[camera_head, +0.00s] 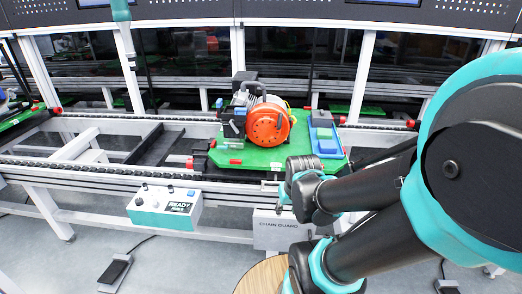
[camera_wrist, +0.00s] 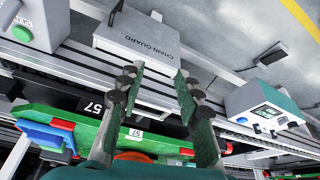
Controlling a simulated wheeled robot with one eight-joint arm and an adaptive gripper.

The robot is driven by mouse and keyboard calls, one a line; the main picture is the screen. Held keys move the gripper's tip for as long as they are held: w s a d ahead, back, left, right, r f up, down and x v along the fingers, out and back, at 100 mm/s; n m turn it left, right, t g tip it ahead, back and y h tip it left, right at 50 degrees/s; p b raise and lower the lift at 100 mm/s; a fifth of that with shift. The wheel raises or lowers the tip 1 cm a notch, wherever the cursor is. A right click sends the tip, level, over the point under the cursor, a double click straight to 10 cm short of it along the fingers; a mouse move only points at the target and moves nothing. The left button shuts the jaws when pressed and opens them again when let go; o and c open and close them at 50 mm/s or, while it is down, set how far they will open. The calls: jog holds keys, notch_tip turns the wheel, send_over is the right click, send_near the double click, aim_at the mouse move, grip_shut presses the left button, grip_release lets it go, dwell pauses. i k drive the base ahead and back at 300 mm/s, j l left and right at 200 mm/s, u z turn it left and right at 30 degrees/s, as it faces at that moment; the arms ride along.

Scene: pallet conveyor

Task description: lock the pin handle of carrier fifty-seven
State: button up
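Carrier fifty-seven is a green pallet (camera_head: 265,157) on the conveyor, carrying an orange and grey machine (camera_head: 268,124). In the wrist view a white "57" label shows on the green carrier's edge (camera_wrist: 136,133), and another "57" on a black plate (camera_wrist: 91,105). Small red parts show at the carrier's left end (camera_head: 235,161); red parts also show in the wrist view (camera_wrist: 187,152). I cannot tell which is the pin handle. My gripper (camera_wrist: 158,75) is open and empty, its green-padded fingers apart over the conveyor's near rail. In the head view my arm hides the area right of the carrier.
A grey chain guard box (camera_head: 283,229) hangs on the near rail. A control box reading READY (camera_head: 165,207) is mounted to its left. Another green carrier (camera_head: 20,119) stands far left. The conveyor between them is empty.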

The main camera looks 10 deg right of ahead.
aim_at(270, 182)
jog(key=k+l+z, duration=0.15)
jog(key=z, duration=0.35)
jog(key=k+l+z, duration=0.1)
jog(key=l+z, duration=0.15)
jog(key=z, duration=0.2)
